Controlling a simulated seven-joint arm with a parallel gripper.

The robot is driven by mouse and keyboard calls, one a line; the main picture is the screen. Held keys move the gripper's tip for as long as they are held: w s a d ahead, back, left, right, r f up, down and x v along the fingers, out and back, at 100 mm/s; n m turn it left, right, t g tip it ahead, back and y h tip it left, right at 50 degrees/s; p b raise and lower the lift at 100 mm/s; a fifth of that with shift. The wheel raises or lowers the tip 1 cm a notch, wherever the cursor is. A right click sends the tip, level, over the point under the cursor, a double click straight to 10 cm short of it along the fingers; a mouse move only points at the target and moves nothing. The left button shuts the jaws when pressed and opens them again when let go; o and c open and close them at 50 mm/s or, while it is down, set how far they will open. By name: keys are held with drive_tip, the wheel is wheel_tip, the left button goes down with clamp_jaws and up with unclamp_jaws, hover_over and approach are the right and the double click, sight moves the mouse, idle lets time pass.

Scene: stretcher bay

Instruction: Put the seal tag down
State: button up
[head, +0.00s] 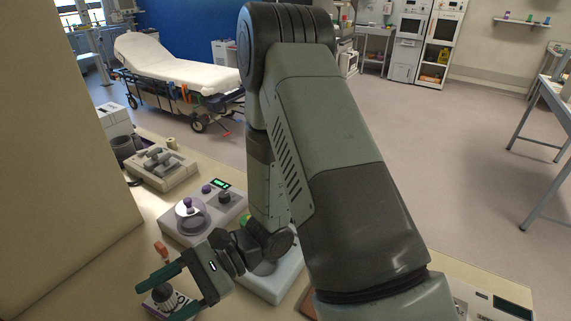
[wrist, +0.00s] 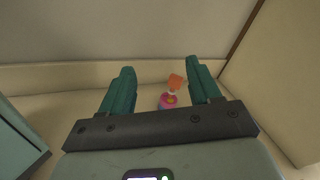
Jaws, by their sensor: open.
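My gripper (head: 157,301) is low over the near left part of the counter, its two green fingers apart. In the wrist view my gripper (wrist: 160,68) is open, with nothing clasped between the fingers. I cannot make out a seal tag for certain in either view. A small orange-topped item (wrist: 176,82) with a pink and purple lower part shows between the fingers, beyond them, nearer the right one. In the head view the orange top (head: 160,248) shows just behind the upper finger. A dark round knob-like thing (head: 165,298) on a pale and purple base shows between the fingers.
A grey device with a clear round cover (head: 190,216) and a green display stands behind the gripper. Farther back are a tray with grey parts (head: 160,168) and a dark cup (head: 123,150). A beige wall panel (head: 60,170) closes off the left.

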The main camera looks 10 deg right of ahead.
drive_tip(key=s+d+r+n+t+h, duration=0.2)
drive_tip(key=d+r+n+t+h, duration=0.7)
drive_tip(key=d+r, duration=1.4)
drive_tip(key=r+t+h, duration=0.1)
drive_tip(key=t+h, duration=0.2)
drive_tip(key=h, duration=0.3)
drive_tip(key=shift+s+d+t+h, duration=0.2)
drive_tip(key=shift+d+t+h, duration=0.1)
drive_tip(key=shift+d+t, duration=0.1)
